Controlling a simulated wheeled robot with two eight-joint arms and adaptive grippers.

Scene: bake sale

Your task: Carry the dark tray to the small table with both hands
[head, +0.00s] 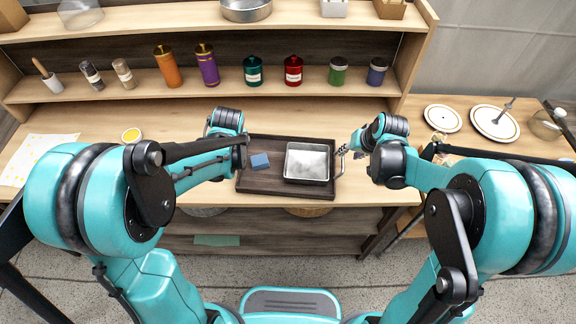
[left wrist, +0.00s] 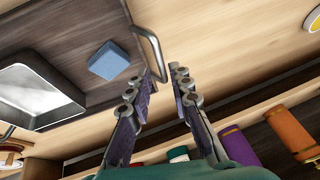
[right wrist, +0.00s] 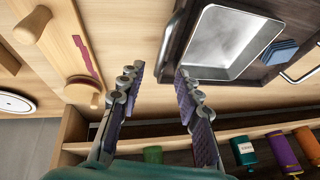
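The dark tray (head: 262,185) lies on the wooden counter, carrying a metal pan (head: 307,163) and a blue folded cloth or sponge (head: 260,160). Metal handles stand at its two ends. In the left wrist view my left gripper (left wrist: 166,72) is open, its fingertips close to one handle (left wrist: 149,42); part of the handle shows between them. In the right wrist view my right gripper (right wrist: 160,70) is open, with the other handle (right wrist: 168,45) just beyond the gap between its tips. In the head view the left fingers are mostly hidden by my arm.
A side table (head: 470,138) with plates (head: 494,122) stands at the right, apart from the counter. A shelf with several jars (head: 293,71) runs behind the tray. A patterned sheet (head: 38,158) and a small yellow dish (head: 131,135) lie at the left.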

